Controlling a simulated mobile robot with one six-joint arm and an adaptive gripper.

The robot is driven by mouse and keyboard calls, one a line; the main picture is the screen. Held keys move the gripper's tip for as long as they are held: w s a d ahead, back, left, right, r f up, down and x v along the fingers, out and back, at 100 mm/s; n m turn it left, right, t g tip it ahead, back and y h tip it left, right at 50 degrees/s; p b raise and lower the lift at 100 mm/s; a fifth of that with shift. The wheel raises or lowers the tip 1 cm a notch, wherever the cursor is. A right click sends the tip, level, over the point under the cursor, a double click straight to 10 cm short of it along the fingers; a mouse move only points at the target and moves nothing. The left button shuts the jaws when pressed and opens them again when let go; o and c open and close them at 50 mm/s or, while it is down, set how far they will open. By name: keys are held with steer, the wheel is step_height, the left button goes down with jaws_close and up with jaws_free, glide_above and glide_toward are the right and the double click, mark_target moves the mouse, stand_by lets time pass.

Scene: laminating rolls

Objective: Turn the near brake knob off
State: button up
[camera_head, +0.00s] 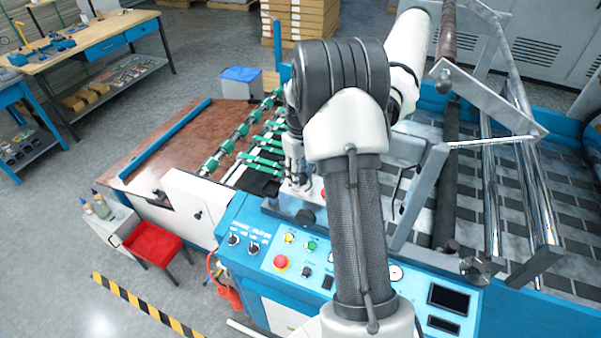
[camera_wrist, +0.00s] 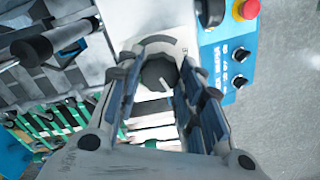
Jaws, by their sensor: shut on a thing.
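A dark round knob (camera_wrist: 157,72) with a pale pointer line sits on a light grey plate in the wrist view. A dark arc is marked on the plate above it. My gripper (camera_wrist: 159,80) has its two fingers on either side of this knob and is shut on it. The pointer slants slightly toward the lower right of the picture. In the head view my gripper (camera_head: 296,182) points down at the machine behind the blue panel; my arm hides much of that area, and I cannot make out the held knob there.
The blue control panel (camera_head: 262,228) carries two dark knobs (camera_head: 233,240), a red button (camera_head: 281,262) and small coloured buttons. Green-banded rollers (camera_head: 262,152) lie just left of my gripper. A metal frame with rollers (camera_head: 535,190) stands at the right. Open floor lies at the left.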

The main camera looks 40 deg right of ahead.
steer(key=shift+n, duration=1.8)
steer(key=o, duration=1.1)
steer(key=shift+c, duration=0.2)
step_height(320, 180, up, 12)
